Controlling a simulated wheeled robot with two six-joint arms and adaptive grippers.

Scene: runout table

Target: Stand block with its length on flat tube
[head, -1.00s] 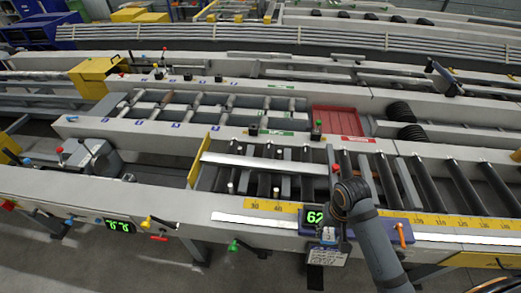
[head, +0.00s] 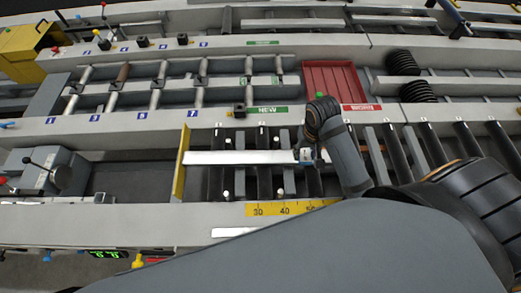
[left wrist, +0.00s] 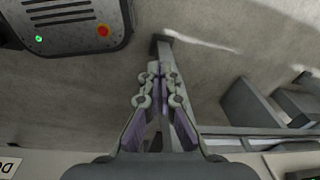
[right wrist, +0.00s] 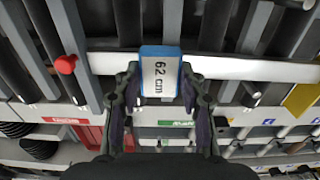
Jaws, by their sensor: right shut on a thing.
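The block (right wrist: 161,78) is blue-edged with a white "62 cm" label and is held between the fingers of my right gripper (right wrist: 160,92) in the right wrist view. The flat tube (head: 240,157) is a long pale bar lying across the dark rollers in the head view. The block (head: 306,154) is at its right end there, mostly hidden by the gripper (head: 306,160). The tube (right wrist: 250,69) runs behind the block in the right wrist view; I cannot tell whether they touch. My left gripper (left wrist: 157,72) is shut and empty over the floor.
A yellow stop plate (head: 181,162) stands at the tube's left end. A yellow scale strip (head: 285,208) runs along the near edge. A red tray (head: 333,83) lies behind the rollers. A red knob (right wrist: 66,64) is near the right gripper. My arm covers the foreground.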

